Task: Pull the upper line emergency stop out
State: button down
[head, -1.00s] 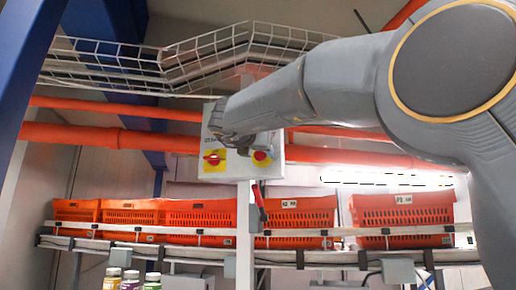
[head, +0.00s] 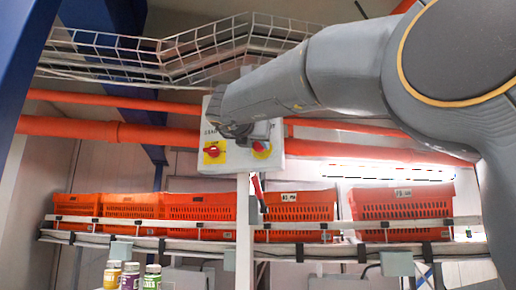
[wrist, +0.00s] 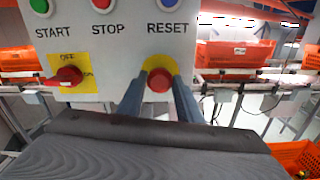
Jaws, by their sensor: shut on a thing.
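A light grey control box (head: 215,165) stands on a white post. In the wrist view, its red emergency stop button (wrist: 159,80) has a yellow surround, below the RESET label. My gripper (wrist: 159,76) has one finger on each side of the button and is shut on it. In the head view my gripper (head: 243,132) covers part of the button, and only some red and the yellow surround (head: 262,150) show. The button's depth is hard to judge.
A red rotary switch (wrist: 68,76) on a yellow plate sits left of the button. Green, red and blue buttons are above. Orange totes (head: 285,207) line a rack (head: 310,223) behind. A wire cable tray (head: 240,45) runs overhead.

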jog(key=c, duration=1.3)
grip_release()
jog(key=shift+s, duration=0.2)
jog(key=shift+o, duration=0.2)
jog(key=b+v, duration=0.3)
jog(key=v, duration=0.5)
